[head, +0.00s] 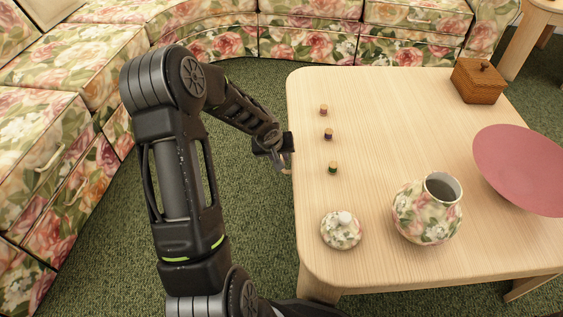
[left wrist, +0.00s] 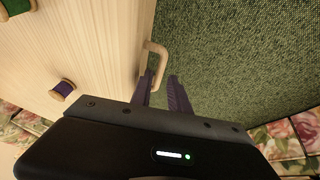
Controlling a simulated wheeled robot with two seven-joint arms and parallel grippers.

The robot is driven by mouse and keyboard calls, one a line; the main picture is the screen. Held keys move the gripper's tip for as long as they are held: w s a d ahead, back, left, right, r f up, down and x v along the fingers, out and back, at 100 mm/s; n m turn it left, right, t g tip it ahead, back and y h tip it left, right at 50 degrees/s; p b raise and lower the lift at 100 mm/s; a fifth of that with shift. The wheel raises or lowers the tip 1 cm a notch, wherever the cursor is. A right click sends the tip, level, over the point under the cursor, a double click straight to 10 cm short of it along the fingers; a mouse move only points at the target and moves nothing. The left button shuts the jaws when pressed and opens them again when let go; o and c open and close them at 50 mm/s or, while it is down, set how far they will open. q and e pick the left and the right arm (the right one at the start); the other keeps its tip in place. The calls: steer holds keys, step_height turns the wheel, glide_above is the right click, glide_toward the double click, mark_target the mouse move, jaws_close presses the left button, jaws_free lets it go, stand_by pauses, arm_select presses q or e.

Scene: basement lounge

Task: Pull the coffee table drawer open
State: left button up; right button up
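The coffee table (head: 390,110) is pale wood with rounded corners. A small pale drawer handle, a curved bar (left wrist: 162,56), stands out from the table's side in the left wrist view. In the head view my left gripper (head: 284,160) is at the table's left edge and hides most of the handle. In the left wrist view the fingers of my left gripper (left wrist: 162,92) are apart, with the handle's near end between them. Some gap shows beside the handle, so the fingers do not look closed on it. The drawer front is not clearly visible. My right gripper is not in view.
Green carpet (head: 255,215) lies open left of the table.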

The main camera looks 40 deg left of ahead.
arm_select(q)
steer(key=b+x, duration=0.1)
steer(key=x, duration=0.2)
steer(key=shift+w+f, duration=0.15)
steer(key=shift+f, duration=0.2)
jaws_close()
stand_by(1.2)
